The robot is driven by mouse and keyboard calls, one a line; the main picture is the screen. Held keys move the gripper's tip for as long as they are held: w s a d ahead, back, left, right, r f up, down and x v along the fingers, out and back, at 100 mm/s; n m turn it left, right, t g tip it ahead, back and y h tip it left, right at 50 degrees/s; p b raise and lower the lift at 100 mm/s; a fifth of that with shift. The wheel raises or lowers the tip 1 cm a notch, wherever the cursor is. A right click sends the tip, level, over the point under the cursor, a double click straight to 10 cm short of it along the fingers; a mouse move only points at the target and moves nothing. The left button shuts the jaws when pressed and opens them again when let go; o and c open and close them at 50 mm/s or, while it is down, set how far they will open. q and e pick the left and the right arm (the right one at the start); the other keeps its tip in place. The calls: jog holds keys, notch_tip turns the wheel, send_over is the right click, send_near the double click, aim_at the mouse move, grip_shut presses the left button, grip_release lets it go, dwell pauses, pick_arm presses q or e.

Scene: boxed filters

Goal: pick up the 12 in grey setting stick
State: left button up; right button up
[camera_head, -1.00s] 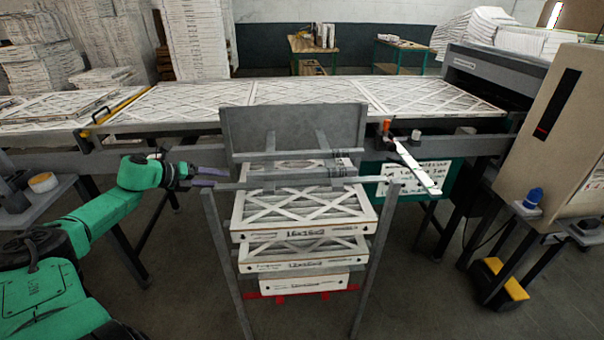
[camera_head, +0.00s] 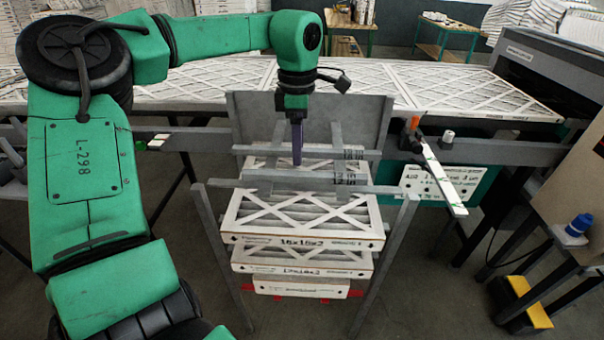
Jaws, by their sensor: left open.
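Grey sticks lie across the stand in front of the upright grey plate (camera_head: 365,110). A back grey stick (camera_head: 360,154) and a front grey bar (camera_head: 385,188) run left to right; dark lettering near the middle right is too small to read. I cannot tell which piece is the 12 in grey setting stick. My left gripper (camera_head: 297,160) points straight down over the middle of these sticks, its purple fingers seen edge-on. It is open, with nothing visibly held. Its tips overlap the sticks in the picture, and contact is unclear. My right gripper is out of view.
Boxed filters (camera_head: 300,215) are stacked below the sticks, between the stand's slanting legs. More filters lie on the long table (camera_head: 440,118) behind. A white marked strip (camera_head: 445,185) sticks out at the right.

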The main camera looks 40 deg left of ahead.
aim_at(305, 173)
pick_arm(q)
jog(key=f, duration=0.1)
jog(key=w+f, duration=0.1)
jog(key=shift+d+f+p, duration=0.3)
jog(key=shift+f, duration=0.05)
jog(key=f+p, duration=0.1)
jog(key=f, duration=0.1)
jog(key=w+f, duration=0.1)
jog(key=f, duration=0.1)
jog(key=shift+a+f+p, duration=0.1)
jog(key=shift+f+p, duration=0.15)
jog(key=shift+p, duration=0.15)
jog(key=shift+s+a+f, duration=0.1)
jog(key=shift+s+f, duration=0.05)
jog(key=shift+f, duration=0.05)
jog(key=shift+c, duration=0.6)
grip_shut()
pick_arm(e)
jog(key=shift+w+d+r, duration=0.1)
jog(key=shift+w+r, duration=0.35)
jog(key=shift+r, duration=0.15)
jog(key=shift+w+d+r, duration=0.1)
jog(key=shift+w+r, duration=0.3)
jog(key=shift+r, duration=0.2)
